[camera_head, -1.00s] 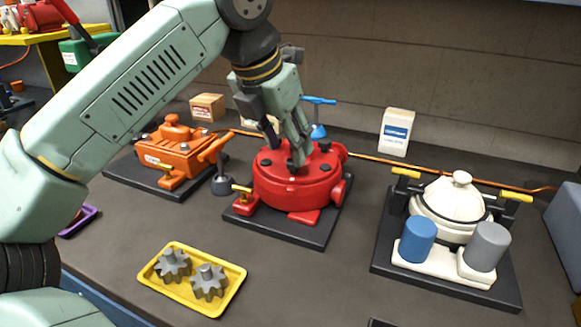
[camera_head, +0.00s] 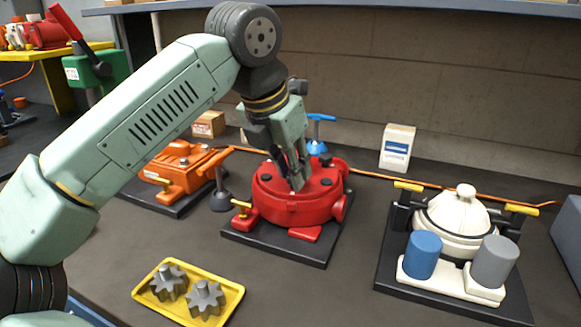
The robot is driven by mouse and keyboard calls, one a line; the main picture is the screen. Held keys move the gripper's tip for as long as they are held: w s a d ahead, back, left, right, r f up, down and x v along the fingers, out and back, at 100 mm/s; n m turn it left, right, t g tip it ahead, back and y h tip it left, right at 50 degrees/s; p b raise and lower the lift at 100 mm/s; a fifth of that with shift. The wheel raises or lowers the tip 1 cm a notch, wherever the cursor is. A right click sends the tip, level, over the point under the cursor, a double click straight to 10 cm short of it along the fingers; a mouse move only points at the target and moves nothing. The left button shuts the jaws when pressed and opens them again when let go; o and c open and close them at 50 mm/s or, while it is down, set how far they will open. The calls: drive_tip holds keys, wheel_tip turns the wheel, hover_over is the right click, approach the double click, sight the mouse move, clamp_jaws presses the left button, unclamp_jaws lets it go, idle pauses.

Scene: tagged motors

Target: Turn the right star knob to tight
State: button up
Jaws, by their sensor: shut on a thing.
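The red motor (camera_head: 283,213) sits on a black base plate in the middle of the bench.
An orange motor (camera_head: 180,160) stands to the left and a white domed unit (camera_head: 455,222) to the right. A yellow tray (camera_head: 237,293) with two grey gears lies in front. A small white box (camera_head: 397,146) and a blue-handled tool (camera_head: 317,130) stand behind.

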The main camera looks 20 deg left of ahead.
clamp_jaws()
drive_tip(key=shift+w+a+m+h+p, duration=0.1)
drive_tip(key=shift+m+h+p, duration=0.5)
drive_tip(key=shift+m, duration=1.2)
drive_tip(key=o, duration=0.8)
unclamp_jaws()
drive_tip(key=v, duration=1.2)
drive_tip(key=shift+w+a+r, duration=0.1)
drive_tip(key=shift+w+r, duration=0.05)
drive_tip(key=shift+w, duration=0.05)
